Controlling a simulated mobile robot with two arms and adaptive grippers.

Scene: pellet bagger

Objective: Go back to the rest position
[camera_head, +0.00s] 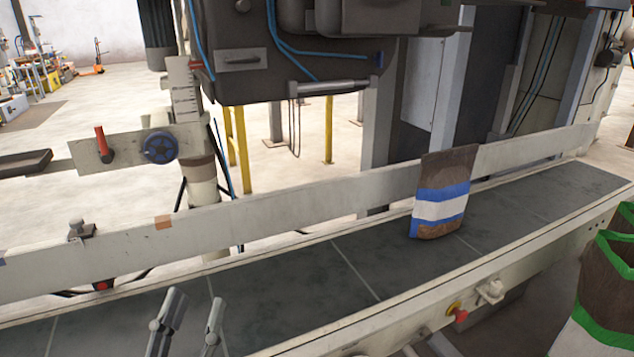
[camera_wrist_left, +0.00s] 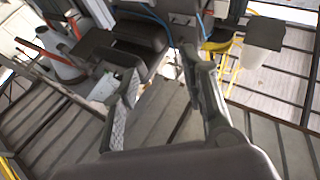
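My left gripper (camera_head: 190,312) shows at the bottom of the head view, over the near left part of the conveyor belt. Its two fingers are apart with nothing between them. In the left wrist view the gripper (camera_wrist_left: 165,75) is also open and empty, with the belt and machine parts beyond it. My right gripper is not in the head view. A brown bag with blue and white bands (camera_head: 440,195) stands upright on the conveyor belt (camera_head: 290,280), leaning near the back rail, well to the right of my left gripper.
A long pale guard rail (camera_head: 280,205) runs along the belt's back. A dark machine head (camera_head: 290,60) hangs above it. Brown bags with green edges (camera_head: 605,290) stand at the right front.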

